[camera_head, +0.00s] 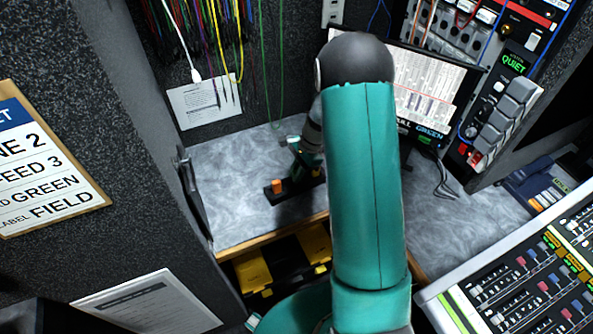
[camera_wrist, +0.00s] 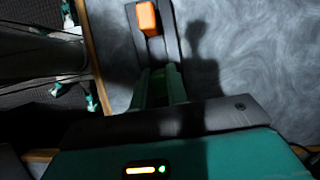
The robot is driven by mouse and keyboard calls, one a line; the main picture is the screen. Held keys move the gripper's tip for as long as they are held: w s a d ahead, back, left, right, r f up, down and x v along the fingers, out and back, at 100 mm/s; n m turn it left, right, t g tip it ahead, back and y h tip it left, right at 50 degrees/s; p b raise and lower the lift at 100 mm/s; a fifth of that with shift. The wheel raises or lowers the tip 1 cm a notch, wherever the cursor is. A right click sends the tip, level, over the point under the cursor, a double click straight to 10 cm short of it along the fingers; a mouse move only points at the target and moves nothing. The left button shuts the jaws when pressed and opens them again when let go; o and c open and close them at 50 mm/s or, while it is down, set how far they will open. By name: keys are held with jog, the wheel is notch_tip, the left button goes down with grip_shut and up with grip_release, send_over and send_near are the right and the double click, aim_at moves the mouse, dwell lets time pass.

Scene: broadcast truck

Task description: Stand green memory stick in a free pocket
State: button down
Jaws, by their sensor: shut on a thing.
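A black pocketed holder (camera_head: 270,195) lies on the grey worktop, partly hidden behind my arm. An orange stick (camera_head: 277,185) stands in its left end. In the wrist view the orange stick (camera_wrist: 147,18) stands in the black holder (camera_wrist: 170,35), ahead of my fingers. My gripper (camera_wrist: 160,75) points down at the holder, in line with it, on the near side of the orange stick. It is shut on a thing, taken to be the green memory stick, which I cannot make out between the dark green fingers. Whether it touches a pocket cannot be told.
The worktop (camera_head: 235,215) is clear left of the holder. A monitor (camera_head: 430,95) stands behind my arm to the right. A mixing console (camera_head: 530,280) fills the lower right. Yellow-and-black cases (camera_head: 252,270) sit below the worktop edge. Cables hang at the back.

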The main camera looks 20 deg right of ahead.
jog(key=shift+f, duration=0.4)
jog(key=c, duration=1.3)
grip_release()
jog(key=v, duration=1.3)
jog(key=shift+r, duration=0.35)
jog(key=shift+s+d, duration=0.1)
